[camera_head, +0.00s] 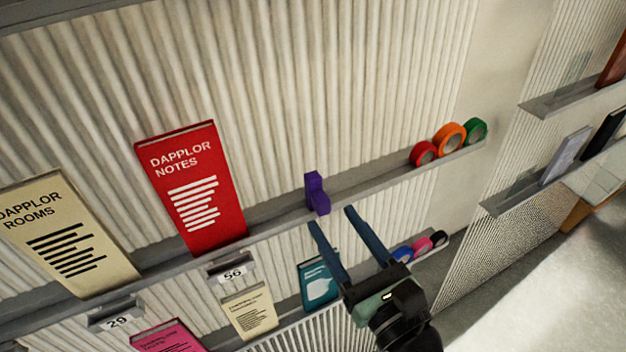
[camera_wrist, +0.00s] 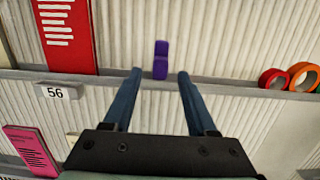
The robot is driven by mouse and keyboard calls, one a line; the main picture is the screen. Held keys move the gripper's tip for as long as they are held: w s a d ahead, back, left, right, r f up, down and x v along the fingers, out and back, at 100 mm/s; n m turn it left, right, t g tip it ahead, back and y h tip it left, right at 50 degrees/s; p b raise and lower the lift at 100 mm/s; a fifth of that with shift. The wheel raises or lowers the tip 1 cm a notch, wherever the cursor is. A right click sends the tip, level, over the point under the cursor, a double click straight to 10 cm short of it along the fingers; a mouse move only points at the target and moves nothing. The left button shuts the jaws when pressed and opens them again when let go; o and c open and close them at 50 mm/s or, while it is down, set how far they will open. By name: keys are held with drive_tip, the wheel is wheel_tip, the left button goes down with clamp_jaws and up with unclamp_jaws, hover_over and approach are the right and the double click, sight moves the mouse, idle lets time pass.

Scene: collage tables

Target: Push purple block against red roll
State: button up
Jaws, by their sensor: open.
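The purple block (camera_head: 317,194) stands upright on the upper grey shelf, right of the red book. In the wrist view the purple block (camera_wrist: 160,62) shows ahead of and between my fingers, apart from them. The red roll (camera_head: 423,153) sits on the same shelf farther right, with a clear stretch of shelf between it and the block. It also shows at the right of the wrist view (camera_wrist: 271,78). My gripper (camera_head: 330,215) is open and empty, its blue fingertips just in front of the shelf, near the block. The block's underside is hidden.
An orange roll (camera_head: 449,138) and a green roll (camera_head: 475,131) stand right of the red one. The red book (camera_head: 192,188) and a cream book (camera_head: 62,232) stand left. A lower shelf holds a teal book (camera_head: 318,283) and small rolls. A ribbed wall lies behind.

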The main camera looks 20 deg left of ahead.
sight(317, 195)
drive_tip(key=p+x, duration=0.1)
drive_tip(key=x, duration=0.7)
drive_tip(key=shift+p, duration=0.4)
clamp_jaws()
drive_tip(key=shift+w, duration=0.1)
idle(0.8)
